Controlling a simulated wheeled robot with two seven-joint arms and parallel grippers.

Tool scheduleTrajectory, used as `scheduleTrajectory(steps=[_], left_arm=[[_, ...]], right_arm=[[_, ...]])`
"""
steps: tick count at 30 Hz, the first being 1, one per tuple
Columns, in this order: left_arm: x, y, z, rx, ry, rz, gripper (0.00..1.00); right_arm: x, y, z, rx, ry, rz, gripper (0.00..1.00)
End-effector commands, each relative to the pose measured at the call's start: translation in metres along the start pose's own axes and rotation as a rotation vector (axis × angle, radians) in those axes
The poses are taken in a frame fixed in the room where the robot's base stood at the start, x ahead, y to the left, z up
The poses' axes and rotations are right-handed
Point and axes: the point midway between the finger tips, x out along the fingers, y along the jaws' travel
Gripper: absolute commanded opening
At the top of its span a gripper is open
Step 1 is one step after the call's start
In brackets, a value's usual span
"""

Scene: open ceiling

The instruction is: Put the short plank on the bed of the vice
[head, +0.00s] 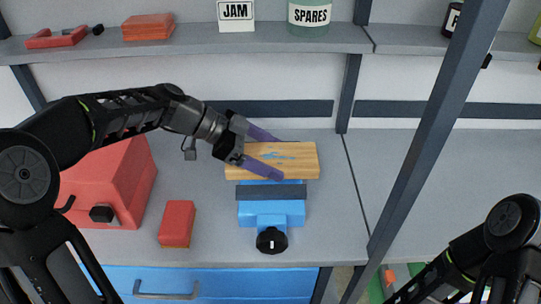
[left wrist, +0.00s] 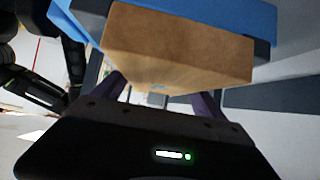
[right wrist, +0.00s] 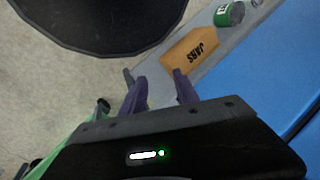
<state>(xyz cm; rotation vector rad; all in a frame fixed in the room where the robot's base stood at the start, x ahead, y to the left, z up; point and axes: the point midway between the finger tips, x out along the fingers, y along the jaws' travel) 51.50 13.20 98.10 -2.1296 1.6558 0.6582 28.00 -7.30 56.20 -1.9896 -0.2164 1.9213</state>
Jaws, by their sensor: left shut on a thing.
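The short plank (head: 300,160) is a light wooden board with blue paint marks. In the head view it lies level over the back part of the blue vice (head: 270,214), behind the dark jaw; whether it rests on the bed or hovers just above cannot be told. My left gripper (head: 272,154) is shut on the plank, with purple fingers along its two long sides. In the left wrist view the plank's end (left wrist: 180,55) fills the space between the fingers, with blue vice parts behind it. My right gripper (right wrist: 160,90) is open and empty, away from the vice.
A red toolbox (head: 110,185) and a red block (head: 177,222) stand left of the vice. A slanted dark post (head: 425,140) rises at the right. A shelf (head: 200,44) runs along the back.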

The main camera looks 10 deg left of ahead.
Motion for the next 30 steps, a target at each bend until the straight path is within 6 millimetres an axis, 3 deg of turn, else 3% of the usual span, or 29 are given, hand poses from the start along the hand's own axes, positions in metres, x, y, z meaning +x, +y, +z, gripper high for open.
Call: scheduleTrajectory(steps=[12,13,20,30], left_arm=[[0.0028,0.0001,0.0035,0.001,0.001,0.0,0.2],[0.003,0.0002,0.0042,0.0,0.0,0.0,0.82],[0.0033,0.0004,0.0046,0.0,-0.001,0.001,1.0],[0.0,0.0003,-0.0004,-0.001,-0.001,0.001,1.0]], right_arm=[[0.0087,0.0035,0.0,0.0,0.0,0.0,0.36],[0.0087,0.0035,0.0,0.0,0.0,0.0,0.36],[0.0088,0.0035,-0.0001,0.0,0.0,0.0,0.36],[0.0009,0.0004,0.0,0.0,0.0,0.0,0.36]])
